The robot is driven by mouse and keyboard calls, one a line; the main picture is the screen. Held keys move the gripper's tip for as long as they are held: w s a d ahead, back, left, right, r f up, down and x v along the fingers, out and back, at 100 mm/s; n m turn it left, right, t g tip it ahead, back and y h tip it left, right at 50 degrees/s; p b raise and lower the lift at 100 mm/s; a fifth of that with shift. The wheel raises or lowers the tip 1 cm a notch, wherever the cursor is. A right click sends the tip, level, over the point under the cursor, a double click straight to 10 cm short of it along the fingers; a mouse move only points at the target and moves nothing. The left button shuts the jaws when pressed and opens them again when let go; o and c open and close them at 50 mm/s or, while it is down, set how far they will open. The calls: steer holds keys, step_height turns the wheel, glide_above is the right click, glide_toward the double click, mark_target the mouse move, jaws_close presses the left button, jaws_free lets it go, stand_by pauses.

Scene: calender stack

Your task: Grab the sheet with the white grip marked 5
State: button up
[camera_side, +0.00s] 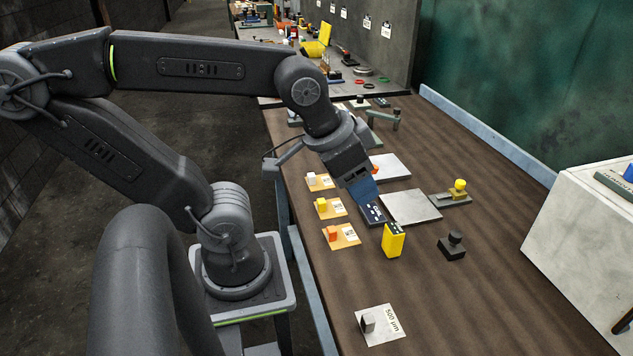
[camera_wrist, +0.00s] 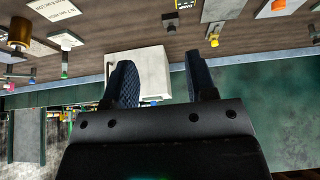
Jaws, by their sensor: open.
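In the side view, a small orange sheet with a white grip (camera_side: 311,179) lies near the table's left edge, farthest in a row of three. Its print is too small to read. Similar orange sheets with a yellow grip (camera_side: 322,205) and an orange grip (camera_side: 333,234) lie nearer. A pale sheet printed "500 µm" (camera_side: 379,325) with a greyish-white grip lies alone at the near end. My gripper (camera_side: 366,197) is above the table, right of the row, touching no sheet that I can see. In the wrist view my gripper (camera_wrist: 160,82) is open and empty.
Flat grey plates (camera_side: 411,207) and a black knobbed piece (camera_side: 452,246) lie to the right. A white cabinet (camera_side: 585,230) stands far right. The near table is mostly clear.

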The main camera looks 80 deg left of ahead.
steer(key=n+g+y, duration=0.4)
steer(key=n+g, duration=0.2)
steer(key=n, duration=1.2)
glide_toward(312, 175)
steer(key=x, duration=0.4)
steer(key=shift+w+d+f, duration=0.1)
steer(key=shift+f, duration=0.15)
steer(key=shift+x, duration=2.8)
steer(key=shift+y, duration=0.3)
jaws_close()
